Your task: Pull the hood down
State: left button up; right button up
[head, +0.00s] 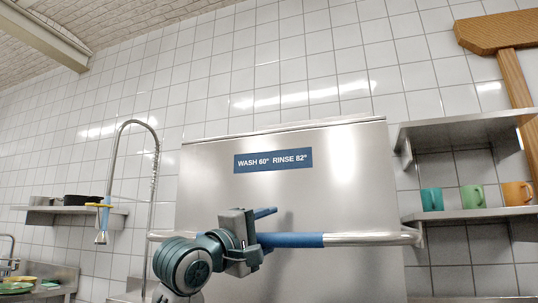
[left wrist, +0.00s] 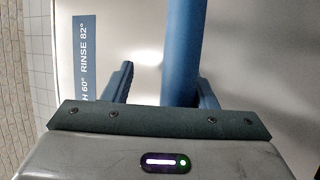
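The steel hood (head: 340,185) of a dishwasher stands in the middle of the head view, with a blue "WASH 60° RINSE 82°" label (head: 273,160). A steel bar handle (head: 370,239) with a blue grip section (head: 295,240) runs across its front. My left gripper (head: 262,227) is at the left part of the blue grip, one finger showing above it. In the left wrist view, the blue grip (left wrist: 184,50) passes between the spread fingers of my left gripper (left wrist: 160,90), closer to the right finger. Contact cannot be told. My right gripper is not in view.
A spray tap (head: 152,180) with a tall hose stands left of the hood. A left wall shelf (head: 75,210) holds dark pans. Right shelves (head: 470,214) hold teal, green and orange mugs. A wooden paddle (head: 500,32) is at the upper right.

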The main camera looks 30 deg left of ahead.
pick_arm(q)
jog(key=shift+n+g+y, duration=0.3)
jog(key=shift+n+g, duration=0.2)
jog(key=shift+g, duration=0.3)
jog(key=shift+w+r+p, duration=0.2)
jog(key=shift+r+p, duration=4.85)
jog(key=shift+r, duration=0.95)
jog(key=shift+w+f, duration=0.1)
